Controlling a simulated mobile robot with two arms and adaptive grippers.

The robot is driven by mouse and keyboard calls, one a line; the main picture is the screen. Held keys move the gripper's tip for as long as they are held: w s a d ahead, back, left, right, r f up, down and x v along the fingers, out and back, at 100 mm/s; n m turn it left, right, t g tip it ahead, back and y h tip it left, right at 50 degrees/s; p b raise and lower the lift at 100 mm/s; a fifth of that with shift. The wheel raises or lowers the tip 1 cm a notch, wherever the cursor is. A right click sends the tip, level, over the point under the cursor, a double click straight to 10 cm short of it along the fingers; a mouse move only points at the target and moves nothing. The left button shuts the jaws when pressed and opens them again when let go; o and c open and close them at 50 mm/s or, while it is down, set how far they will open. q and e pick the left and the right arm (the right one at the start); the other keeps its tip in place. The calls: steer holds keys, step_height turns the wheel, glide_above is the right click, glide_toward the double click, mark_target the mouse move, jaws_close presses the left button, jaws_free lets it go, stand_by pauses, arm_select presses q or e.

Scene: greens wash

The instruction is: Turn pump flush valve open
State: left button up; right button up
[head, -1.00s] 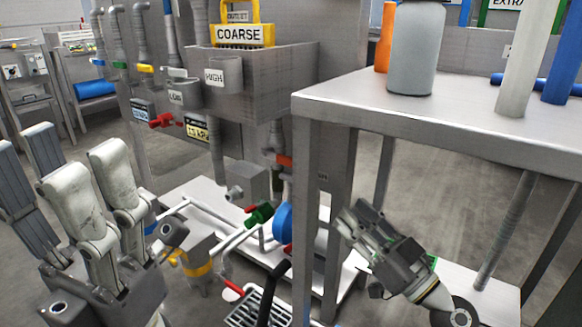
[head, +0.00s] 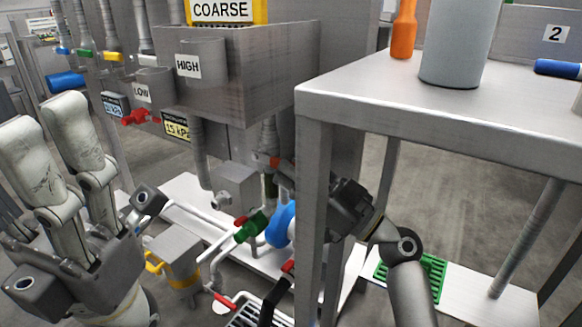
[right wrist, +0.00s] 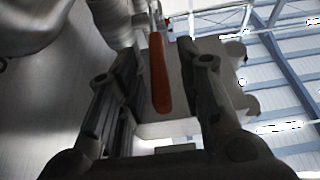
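In the head view, a red-orange valve handle (head: 264,160) sits on the pipework left of the near table leg, above the blue pump (head: 282,222). I take it for the flush valve. My right gripper (head: 286,172) reaches behind that leg, which hides part of it, with its tips close to the handle. In the right wrist view, the handle (right wrist: 159,75) hangs between the spread fingers of my right gripper (right wrist: 155,72). I see no clear contact. My left gripper (head: 45,125) is large at the left edge, partly cut off, fingers apart and empty.
A steel table (head: 440,115) with a grey container (head: 455,40) and orange bottle (head: 403,32) stands at right. Left are the HIGH bin (head: 205,68), LOW bin (head: 152,92) and another red valve (head: 140,117). A green valve (head: 252,226) is below.

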steer(key=shift+w+a+r, duration=0.25)
steer(key=shift+w+a, duration=0.15)
steer(key=shift+a, duration=0.15)
jaws_close()
